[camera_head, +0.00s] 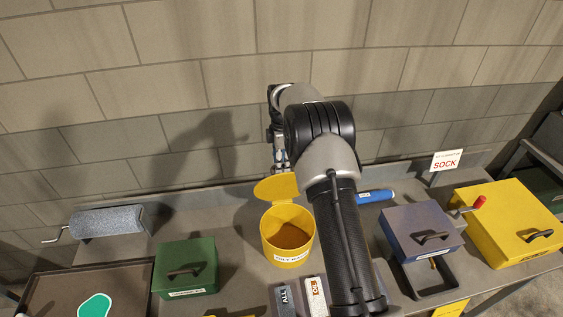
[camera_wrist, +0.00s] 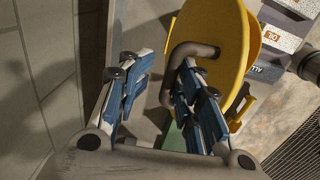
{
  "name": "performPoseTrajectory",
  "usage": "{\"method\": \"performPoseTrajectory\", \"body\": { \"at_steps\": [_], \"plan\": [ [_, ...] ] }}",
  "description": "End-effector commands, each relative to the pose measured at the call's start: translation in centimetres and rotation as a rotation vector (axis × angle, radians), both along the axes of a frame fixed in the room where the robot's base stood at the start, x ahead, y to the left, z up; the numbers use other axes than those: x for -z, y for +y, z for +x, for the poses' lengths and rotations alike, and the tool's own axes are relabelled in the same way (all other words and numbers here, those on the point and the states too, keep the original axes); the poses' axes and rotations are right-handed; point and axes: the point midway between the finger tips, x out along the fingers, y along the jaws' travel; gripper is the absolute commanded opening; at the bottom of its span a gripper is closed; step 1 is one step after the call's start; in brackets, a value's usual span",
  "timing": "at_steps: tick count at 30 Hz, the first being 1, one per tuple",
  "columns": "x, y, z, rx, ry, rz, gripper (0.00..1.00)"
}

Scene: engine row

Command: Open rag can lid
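The yellow rag can (camera_head: 268,243) stands on the bench with its mouth uncovered and a brown inside showing. Its yellow lid (camera_head: 276,188) is raised at the can's back edge; it also shows in the wrist view (camera_wrist: 238,40). The lid's dark bent handle (camera_wrist: 178,62) sticks out towards my gripper. My gripper (camera_wrist: 157,65) is open, its two blue fingers well apart. The right finger overlaps the handle in the picture; whether they touch I cannot tell. In the head view my gripper (camera_head: 281,163) is just behind the lid, partly hidden by my arm.
A green box (camera_head: 186,268) stands left of the can. Labelled blocks (camera_head: 284,298) stand in front of it. A blue-handled tool (camera_head: 376,196), a purple box (camera_head: 420,226) and a yellow box (camera_head: 510,215) are to the right. The block wall (camera_head: 160,130) is close behind.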

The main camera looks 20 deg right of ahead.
Motion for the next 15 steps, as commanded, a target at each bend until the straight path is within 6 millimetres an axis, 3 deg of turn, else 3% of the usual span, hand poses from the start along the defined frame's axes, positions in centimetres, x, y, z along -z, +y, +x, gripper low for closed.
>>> {"method": "performPoseTrajectory", "body": {
  "at_steps": [15],
  "plan": [
    [-9.8, 0.1, -0.6, -0.001, 0.0, 0.0, 0.31]
  ]
}}
